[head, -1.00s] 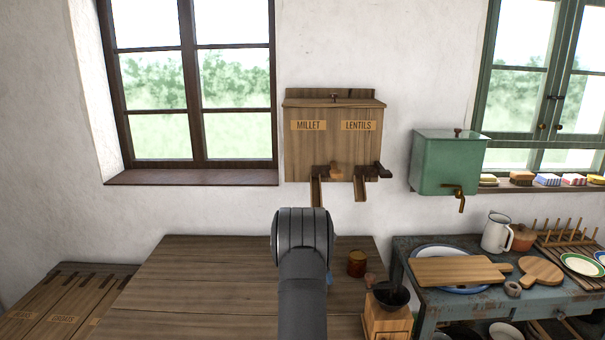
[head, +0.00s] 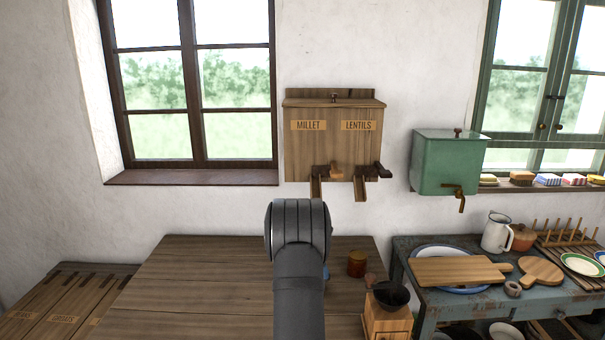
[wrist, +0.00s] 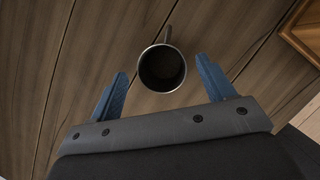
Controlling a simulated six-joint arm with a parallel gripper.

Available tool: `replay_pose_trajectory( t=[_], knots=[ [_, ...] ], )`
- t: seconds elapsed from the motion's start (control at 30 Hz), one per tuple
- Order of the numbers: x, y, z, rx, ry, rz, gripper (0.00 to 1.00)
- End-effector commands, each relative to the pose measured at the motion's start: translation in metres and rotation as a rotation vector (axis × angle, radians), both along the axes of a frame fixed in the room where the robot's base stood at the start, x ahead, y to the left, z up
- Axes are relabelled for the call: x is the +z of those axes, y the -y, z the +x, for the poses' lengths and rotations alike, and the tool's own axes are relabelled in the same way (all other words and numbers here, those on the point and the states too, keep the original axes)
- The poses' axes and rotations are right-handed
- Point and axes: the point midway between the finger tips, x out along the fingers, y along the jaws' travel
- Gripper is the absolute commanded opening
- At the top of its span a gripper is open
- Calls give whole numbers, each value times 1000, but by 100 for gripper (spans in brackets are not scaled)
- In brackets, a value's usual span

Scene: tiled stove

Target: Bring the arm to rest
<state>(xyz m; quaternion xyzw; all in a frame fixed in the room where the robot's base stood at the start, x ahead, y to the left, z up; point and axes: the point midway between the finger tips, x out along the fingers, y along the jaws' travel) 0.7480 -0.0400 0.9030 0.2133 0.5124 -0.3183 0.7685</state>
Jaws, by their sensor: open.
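My gripper (wrist: 161,68) shows in the wrist view with its two blue fingers spread wide, open. A round cup with a pale rim, dark inside and with a handle (wrist: 162,69), stands on the wooden table (wrist: 90,40) below and between the fingertips. I cannot tell how far below it is, and neither finger visibly touches it.
The grain dispenser (head: 333,145) hangs on the wall behind. A blue side table (head: 440,313) with boards and dishes is at right. The table's left side is clear.

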Motion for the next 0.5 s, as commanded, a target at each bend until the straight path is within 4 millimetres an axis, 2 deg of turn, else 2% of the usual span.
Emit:
replay_pose_trajectory(
  t=[0.1, 0.3, 0.33, 0.5],
  knots=[
    [-25, 7, 6, 0, -4, -1, 75],
    [-58, 16, 16, 0, -1, 0, 75],
    [-44, 16, 17, 0, 5, -1, 75],
    [-10, 15, 16, 0, 4, 1, 75]
  ],
)
